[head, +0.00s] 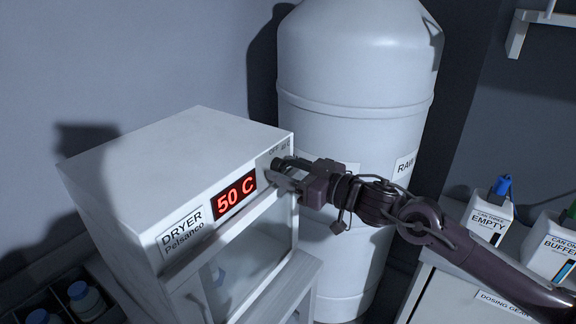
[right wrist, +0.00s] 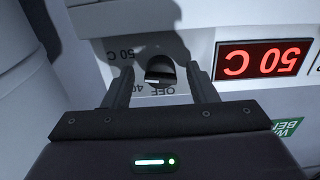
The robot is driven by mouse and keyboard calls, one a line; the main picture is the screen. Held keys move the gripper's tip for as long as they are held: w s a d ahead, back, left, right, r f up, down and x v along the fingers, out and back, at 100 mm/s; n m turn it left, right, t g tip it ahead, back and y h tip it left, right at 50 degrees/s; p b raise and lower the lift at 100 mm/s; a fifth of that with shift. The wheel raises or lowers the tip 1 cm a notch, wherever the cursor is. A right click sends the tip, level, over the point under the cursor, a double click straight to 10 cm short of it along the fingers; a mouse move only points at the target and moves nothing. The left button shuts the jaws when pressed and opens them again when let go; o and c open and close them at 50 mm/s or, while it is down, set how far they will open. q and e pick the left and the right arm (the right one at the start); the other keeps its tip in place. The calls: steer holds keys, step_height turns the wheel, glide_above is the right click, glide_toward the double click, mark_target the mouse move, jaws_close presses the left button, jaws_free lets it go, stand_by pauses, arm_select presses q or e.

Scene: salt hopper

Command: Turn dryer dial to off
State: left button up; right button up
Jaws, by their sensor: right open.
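The dryer (head: 190,150) is a white box with a red "50 C" display (head: 235,196) on its front. My right gripper (head: 280,172) is at the right end of that front panel, its jaws open. The dial (right wrist: 160,70) is a dark round knob, seen upside down in the right wrist view. It sits between the two open fingers (right wrist: 158,76), with a gap visible on each side. "OFF" and "40" labels are beside it, and a "50 C" label is to its upper left. In the head view the gripper largely hides the dial. My left gripper is not in view.
A large white tank (head: 355,70) stands right behind the dryer. On the right, a can marked "EMPTY" (head: 487,219) and one marked "BUFFER" (head: 556,250) stand on a cabinet. A dark crate with bottles (head: 85,298) is at lower left.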

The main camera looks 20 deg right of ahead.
steer(key=shift+c, duration=0.4)
steer(key=c, duration=0.9)
steer(key=shift+o, duration=0.2)
steer(key=shift+w+n+b, duration=0.1)
steer(key=shift+n+b, duration=7.15)
steer(key=shift+n, duration=2.65)
